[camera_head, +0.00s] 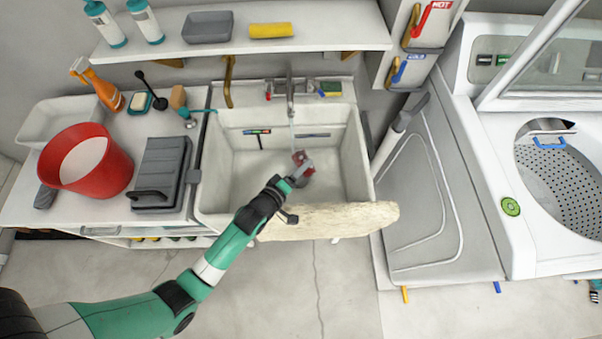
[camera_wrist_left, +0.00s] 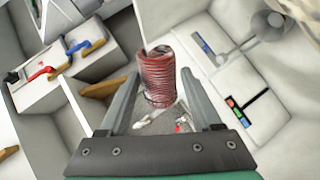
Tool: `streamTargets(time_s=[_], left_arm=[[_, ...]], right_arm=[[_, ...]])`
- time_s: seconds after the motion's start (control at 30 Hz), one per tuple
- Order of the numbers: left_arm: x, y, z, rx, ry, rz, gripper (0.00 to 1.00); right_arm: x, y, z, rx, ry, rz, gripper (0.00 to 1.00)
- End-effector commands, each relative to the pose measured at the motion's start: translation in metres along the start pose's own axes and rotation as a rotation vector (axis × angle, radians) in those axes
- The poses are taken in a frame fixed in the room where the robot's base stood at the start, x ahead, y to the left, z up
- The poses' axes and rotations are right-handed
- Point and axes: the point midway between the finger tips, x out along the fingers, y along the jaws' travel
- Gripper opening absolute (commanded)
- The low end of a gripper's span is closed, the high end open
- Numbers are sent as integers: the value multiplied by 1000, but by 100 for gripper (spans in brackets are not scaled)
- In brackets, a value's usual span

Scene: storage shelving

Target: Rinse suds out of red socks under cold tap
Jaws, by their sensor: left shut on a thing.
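The red socks (camera_head: 300,159) are in the white sink, below the tap (camera_head: 291,92). A thin stream of water runs from the spout toward them. My left gripper (camera_head: 302,171) is shut on the socks, with its arm reaching over the sink's front edge. In the left wrist view the socks (camera_wrist_left: 158,78) show as a ribbed red roll with pale patches at the top, between the two fingers of the left gripper (camera_wrist_left: 160,92). Whether the pale patches are suds I cannot tell. My right gripper is not in view.
The sink (camera_head: 209,165) has a pale draped cloth (camera_head: 330,221) on its front edge. A red bucket (camera_head: 112,168) and grey box (camera_head: 160,172) stand left. Red (camera_head: 430,16) and blue (camera_head: 401,68) levers are on the right panel. The shelf (camera_head: 340,27) hangs above.

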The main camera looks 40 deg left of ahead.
Motion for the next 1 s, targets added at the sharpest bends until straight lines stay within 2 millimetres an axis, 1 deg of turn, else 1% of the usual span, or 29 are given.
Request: streamTargets(time_s=[0.13, 0.73, 1.0], left_arm=[[15, -8, -11, -3, 4, 2, 0], [65, -22, -58, -1, 3, 4, 0], [84, -26, -77, -1, 1, 3, 0]], right_arm=[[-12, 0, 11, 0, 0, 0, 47], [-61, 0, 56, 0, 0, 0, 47], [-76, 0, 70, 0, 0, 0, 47]])
